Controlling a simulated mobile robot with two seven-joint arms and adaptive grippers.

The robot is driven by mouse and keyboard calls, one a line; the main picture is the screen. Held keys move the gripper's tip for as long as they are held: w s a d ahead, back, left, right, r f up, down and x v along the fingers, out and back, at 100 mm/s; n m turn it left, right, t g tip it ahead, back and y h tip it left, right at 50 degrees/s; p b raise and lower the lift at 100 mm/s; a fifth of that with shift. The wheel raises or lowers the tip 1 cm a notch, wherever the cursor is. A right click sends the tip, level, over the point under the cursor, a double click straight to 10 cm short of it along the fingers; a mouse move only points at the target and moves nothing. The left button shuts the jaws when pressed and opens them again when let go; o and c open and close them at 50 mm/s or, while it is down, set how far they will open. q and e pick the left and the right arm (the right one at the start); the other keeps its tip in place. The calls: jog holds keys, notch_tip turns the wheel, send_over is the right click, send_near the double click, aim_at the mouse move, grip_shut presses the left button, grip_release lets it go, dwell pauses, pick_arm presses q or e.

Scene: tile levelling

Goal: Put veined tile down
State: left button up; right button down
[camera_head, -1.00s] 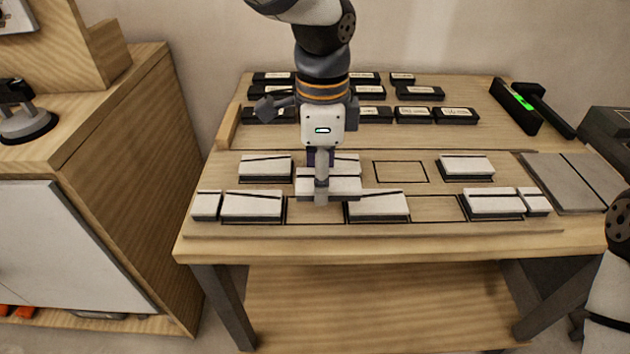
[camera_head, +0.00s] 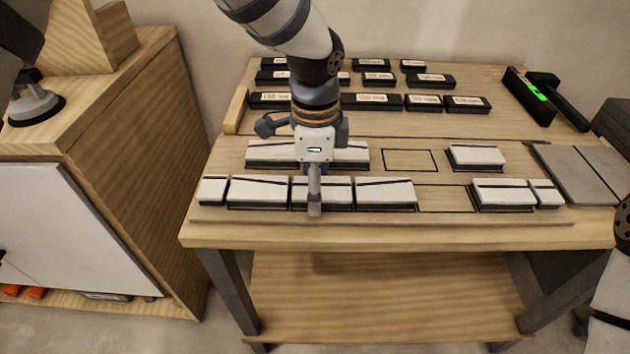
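The veined tile (camera_head: 338,190), pale with a dark line across it, sits in the front row, in the place between two other pale tiles. It looks level with them, close beside the left tile (camera_head: 258,190) and the right tile (camera_head: 385,192). My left gripper (camera_head: 314,192) points down over it, with one finger across its front edge. The other finger is hidden behind the wrist and tile. The gripper appears shut on the tile. My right gripper is out of view; only part of my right arm shows at the right edge.
One outlined place in the back row (camera_head: 409,160) and one in the front row (camera_head: 444,198) are empty. Labelled dark blocks (camera_head: 371,101) stand behind. A level with a green light (camera_head: 530,95) and grey slabs (camera_head: 580,172) lie at right. A suction cup (camera_head: 36,106) stands on the left cabinet.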

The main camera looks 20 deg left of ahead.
pick_arm(q)
notch_tip(320, 180, up, 12)
jog(key=shift+r+p, duration=0.2)
jog(key=shift+p, duration=0.15)
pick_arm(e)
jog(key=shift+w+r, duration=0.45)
